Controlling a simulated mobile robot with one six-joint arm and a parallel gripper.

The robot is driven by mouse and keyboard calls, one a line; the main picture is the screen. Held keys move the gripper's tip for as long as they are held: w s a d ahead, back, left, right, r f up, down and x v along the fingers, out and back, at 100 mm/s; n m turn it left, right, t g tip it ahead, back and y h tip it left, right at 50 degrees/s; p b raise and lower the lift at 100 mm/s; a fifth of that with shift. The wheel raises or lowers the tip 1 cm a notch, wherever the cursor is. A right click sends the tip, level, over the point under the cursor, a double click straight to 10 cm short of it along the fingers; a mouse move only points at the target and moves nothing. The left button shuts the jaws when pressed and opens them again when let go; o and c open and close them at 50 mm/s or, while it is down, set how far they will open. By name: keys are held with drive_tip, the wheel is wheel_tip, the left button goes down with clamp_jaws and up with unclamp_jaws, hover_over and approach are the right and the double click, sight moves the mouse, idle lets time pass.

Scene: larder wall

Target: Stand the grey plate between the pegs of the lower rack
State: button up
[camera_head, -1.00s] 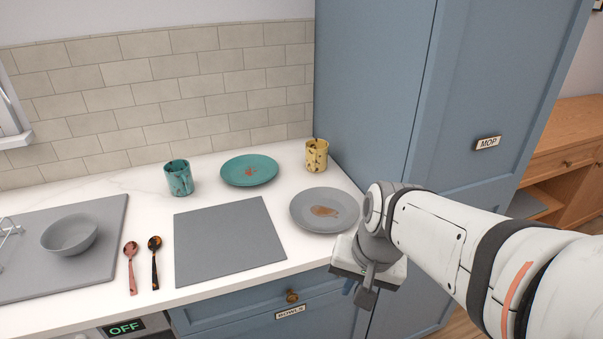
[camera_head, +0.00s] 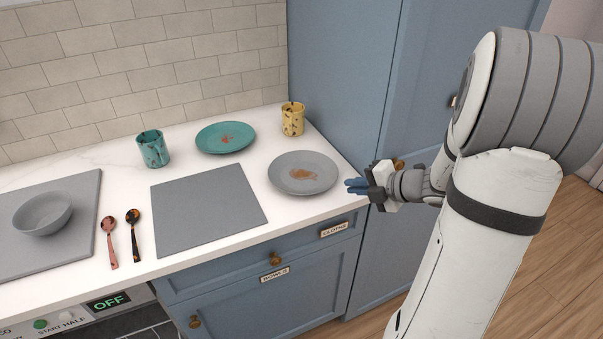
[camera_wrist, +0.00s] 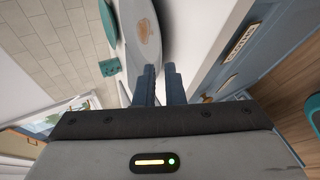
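The grey plate (camera_head: 290,182), with a brown smear in its middle, lies flat on the white counter near its right front corner. It also shows in the wrist view (camera_wrist: 128,50), at the top left of the fingers. My gripper (camera_head: 350,186) is at the counter's right end, just right of the plate's rim. Its two blue fingers (camera_wrist: 161,72) are apart with a narrow gap and nothing visibly held. Whether a fingertip touches the rim cannot be told.
A teal plate (camera_head: 210,145), a teal mug (camera_head: 153,149) and a yellow mug (camera_head: 293,119) stand behind. A grey mat (camera_head: 208,215), two spoons (camera_head: 122,238) and a grey bowl (camera_head: 43,214) are left. A tall blue cupboard (camera_head: 340,80) borders the right. An appliance front reading OFF (camera_head: 108,303) is below.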

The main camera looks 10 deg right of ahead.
sight(329, 186)
drive_tip(key=b+x, duration=0.1)
drive_tip(key=x, duration=0.6)
drive_tip(key=shift+w+a+f, duration=0.15)
drive_tip(key=shift+w+f, duration=0.05)
drive_tip(key=shift+w, duration=0.05)
drive_tip(key=shift+c, duration=0.2)
clamp_jaws()
drive_tip(key=shift+r, duration=0.15)
